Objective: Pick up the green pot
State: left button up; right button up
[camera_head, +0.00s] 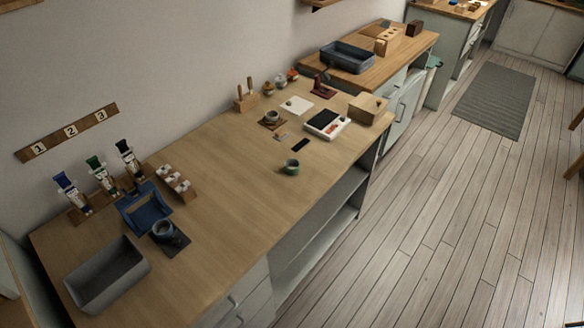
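A small green pot (291,167) stands upright on the wooden counter (235,190), right of its middle and near the front edge. It looks like a small cup with a dark opening. The counter around it is bare on the left and front sides. Neither of my grippers shows in the head view.
A white-and-black tray (326,124), a wooden box (367,108) and a small cup on a wooden base (272,117) stand behind the pot. A grey bin (106,275), a blue tray (144,207) and a dark blue mug (165,232) are at the left end.

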aim_at(291, 166)
jog(key=u, duration=0.4)
jog(key=i+l+u, duration=0.1)
jog(key=l+u, duration=0.7)
jog(key=l, duration=0.2)
jog(key=l+u, duration=0.35)
jog(key=l, duration=0.2)
jog(key=k, duration=0.05)
